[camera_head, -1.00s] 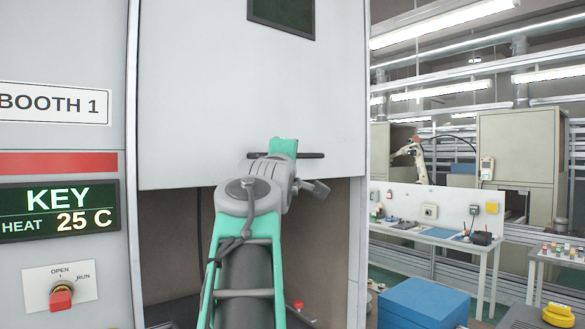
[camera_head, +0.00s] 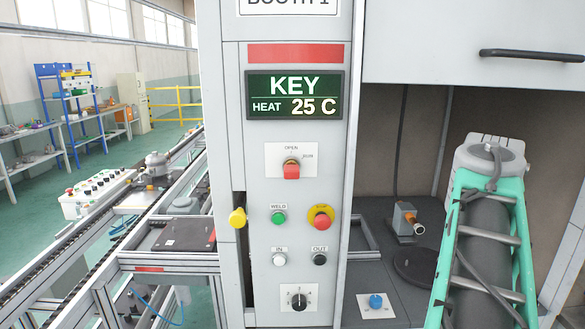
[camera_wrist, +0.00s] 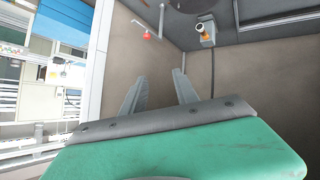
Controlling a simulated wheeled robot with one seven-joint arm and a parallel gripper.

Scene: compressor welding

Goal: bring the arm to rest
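My arm stands at the right of the head view, in front of the booth's lower opening, with its grey joint below the door's lower edge. The gripper itself is out of that view. In the wrist view my gripper (camera_wrist: 160,78) has its two grey fingers apart with nothing between them. The booth door (camera_head: 470,45) is raised and has a black handle (camera_head: 530,55). The control panel (camera_head: 330,190) stands left of the arm, with a display (camera_head: 295,96) reading KEY, HEAT 25 C, and a red key switch (camera_head: 291,169).
Inside the booth are a grey device with an orange tip (camera_head: 404,222), a dark disc (camera_head: 415,265) and a blue knob (camera_head: 375,301).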

